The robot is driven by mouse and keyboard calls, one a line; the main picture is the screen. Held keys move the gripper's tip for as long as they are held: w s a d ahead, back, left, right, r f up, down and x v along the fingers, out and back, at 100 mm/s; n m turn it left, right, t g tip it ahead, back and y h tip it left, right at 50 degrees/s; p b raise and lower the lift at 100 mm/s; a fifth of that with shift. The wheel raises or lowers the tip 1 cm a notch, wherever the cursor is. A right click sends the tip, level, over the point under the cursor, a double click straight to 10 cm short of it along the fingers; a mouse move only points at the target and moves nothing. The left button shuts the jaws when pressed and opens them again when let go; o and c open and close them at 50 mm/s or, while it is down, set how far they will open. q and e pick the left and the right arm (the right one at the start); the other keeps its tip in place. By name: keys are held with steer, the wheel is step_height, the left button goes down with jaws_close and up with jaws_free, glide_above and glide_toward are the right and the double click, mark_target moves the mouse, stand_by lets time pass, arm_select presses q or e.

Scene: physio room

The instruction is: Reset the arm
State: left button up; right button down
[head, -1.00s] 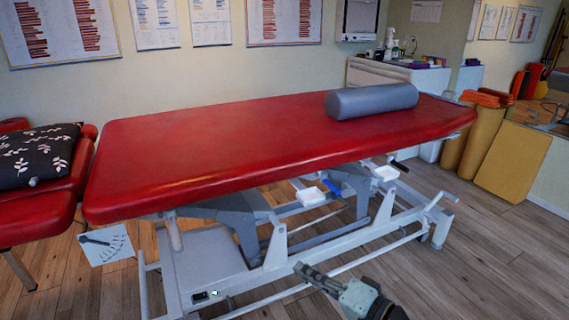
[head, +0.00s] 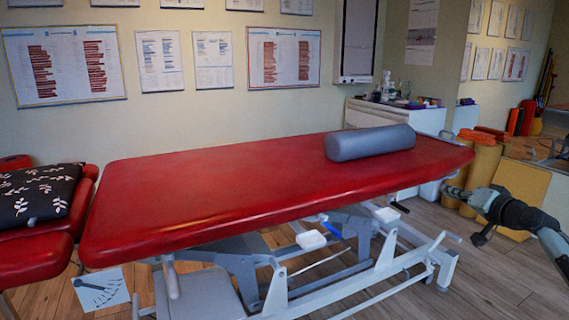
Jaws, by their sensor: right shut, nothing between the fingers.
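My right arm comes in from the right edge, and my right gripper (head: 449,189) points left, just off the right end of the red treatment table. The gripper is small and partly blends with the yellow rolls behind it; it is shut and holds nothing. My left gripper is out of view. The red padded treatment table (head: 230,195) stands across the middle on a grey-white metal frame. A grey bolster roll (head: 370,142) lies on its right part.
A second red couch with a dark leaf-patterned cushion (head: 38,195) stands at the left. A white cabinet (head: 370,116) with bottles stands against the back wall. Yellow rolls (head: 484,165) stand at the right. Bare wooden floor (head: 490,270) shows at the lower right.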

steer(key=s+d+f+n+g+h, duration=0.4)
steer(key=s+d+f+g+h, duration=0.15)
steer(key=d+f, duration=0.4)
steer(key=s+d+g+h, duration=0.5)
steer(key=s+d+h, duration=0.25)
steer(key=d, duration=0.35)
steer(key=s+a+f+n+y, duration=0.1)
steer(key=s+a+f+y, duration=0.1)
steer(key=s+a+f, duration=0.55)
steer(key=s+a+f+n+y, duration=0.2)
steer(key=a+f+y, duration=0.1)
steer(key=a+f, duration=0.85)
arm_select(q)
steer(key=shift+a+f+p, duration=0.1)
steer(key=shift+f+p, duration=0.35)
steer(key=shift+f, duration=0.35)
arm_select(e)
steer(key=s+a+f+y, duration=0.1)
steer(key=s+a+f, duration=0.2)
steer(key=s+a, duration=0.3)
steer(key=s+a+f+g+y, duration=0.1)
steer(key=s+a+f, duration=0.3)
steer(key=s, duration=0.5)
steer(key=s+a+f+g+y, duration=0.1)
steer(key=s+a+f, duration=0.2)
steer(key=s+a, duration=0.4)
steer(key=shift+s+a+f+y, duration=0.3)
steer(key=shift+s+a+f, duration=0.05)
steer(key=shift+s, duration=0.45)
